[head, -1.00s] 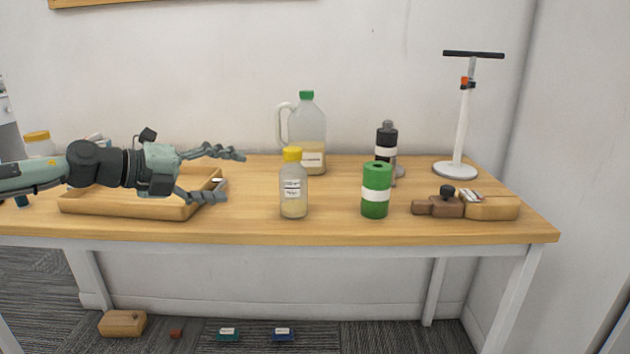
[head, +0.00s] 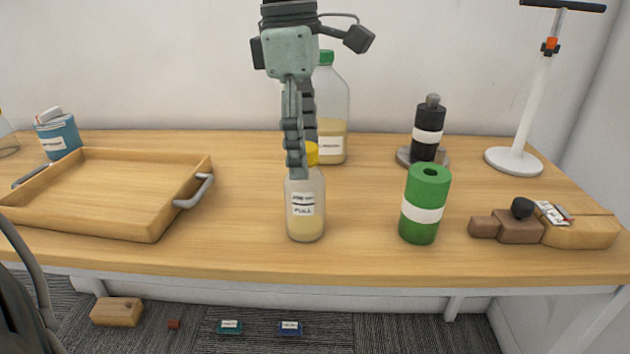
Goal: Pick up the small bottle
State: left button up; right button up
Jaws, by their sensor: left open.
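The small bottle (head: 305,207) stands upright near the front middle of the table. It is clear with a yellow cap, a label reading "FULL" and pale yellow contents. My left gripper (head: 299,160) points down from above, with its fingers at the bottle's cap and in front of part of it. The fingers are open, seen nearly edge-on, and one hides part of the cap. I cannot tell whether they touch the bottle. My right gripper is not in view.
A large jug (head: 333,110) with a green cap stands behind the bottle. A green canister (head: 425,204), a black bottle (head: 428,130), a white stand (head: 515,160) and wooden blocks (head: 580,226) are on the right. A wooden tray (head: 80,217) is on the left.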

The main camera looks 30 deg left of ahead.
aim_at(305, 190)
pick_arm(q)
jog(key=shift+s+a+m+g+y, duration=0.1)
jog(key=shift+a+m+g+y, duration=0.05)
jog(key=shift+m+g+y, duration=0.2)
jog(key=shift+a+f, duration=0.1)
jog(key=shift+f, duration=0.05)
jog(key=f, duration=0.7)
jog(key=shift+w+f, duration=0.15)
jog(key=shift+w, duration=0.1)
jog(key=c, duration=1.3)
